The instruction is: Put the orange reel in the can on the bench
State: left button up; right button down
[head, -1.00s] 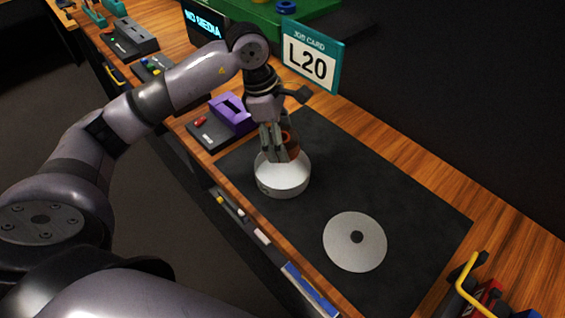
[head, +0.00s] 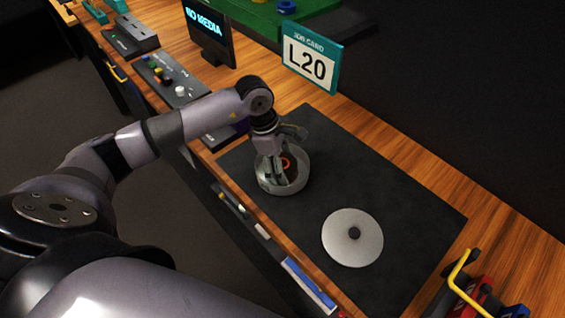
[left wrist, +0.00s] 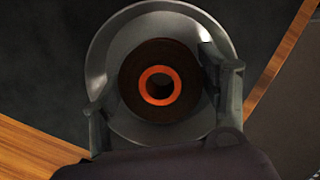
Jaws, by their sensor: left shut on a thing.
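The orange reel (left wrist: 143,83) shows in the left wrist view as an orange ring with a dark outer band, inside the outline of the can. The can (left wrist: 103,42) is a round, open grey-white metal tin. In the head view the can (head: 264,179) stands on the dark mat, and the reel (head: 286,163) shows partly within its rim. My left gripper (head: 275,174) reaches down into the can and is shut on the reel. Its fingers also show at either side of the reel in the left wrist view (left wrist: 160,95). Whether the reel touches the can's floor is hidden. My right gripper is not in view.
A flat grey disc (head: 352,238) with a dark centre lies on the black mat (head: 400,200). A job card sign reading L20 (head: 306,55) and a monitor (head: 208,30) stand behind. Yellow-handled and red items (head: 470,285) are at the lower right. The mat's right part is clear.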

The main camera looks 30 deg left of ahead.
pick_arm(q)
jog(key=shift+f, duration=0.15)
jog(key=o, duration=0.9)
jog(key=shift+r, duration=0.2)
jog(key=shift+a+r, duration=0.1)
jog(key=shift+r, duration=0.15)
jog(key=b+v, duration=0.3)
jog(key=v, duration=0.8)
jog(key=shift+a+r, duration=0.1)
jog(key=shift+r, duration=0.15)
